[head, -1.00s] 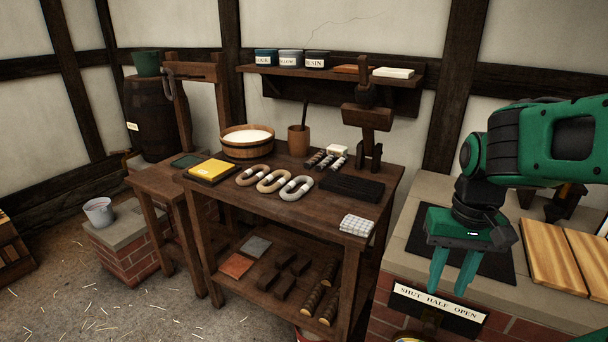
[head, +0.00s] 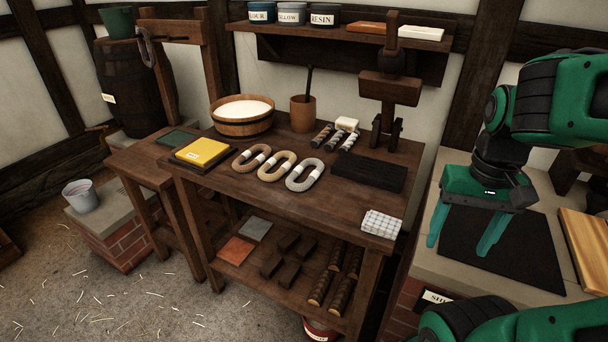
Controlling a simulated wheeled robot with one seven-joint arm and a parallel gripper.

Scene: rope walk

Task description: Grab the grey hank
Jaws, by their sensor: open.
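The grey hank (head: 304,175) is an oval loop of pale grey rope with a white band. It lies on the wooden bench top (head: 300,205), rightmost of three hanks in a row. The tan-brown hank (head: 251,160) and the yellowish hank (head: 276,166) lie to its left. My gripper (head: 461,244) is open and empty, its fingers pointing down over the stone counter on the right, well apart from the hank. Nothing hides the grey hank.
A black block (head: 369,174) lies right of the grey hank, and a white checked cloth (head: 381,224) near the front right corner. Small striped rolls (head: 336,136) and a wooden press (head: 389,95) stand behind. A yellow block (head: 203,151) and a wooden tub (head: 242,116) are left.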

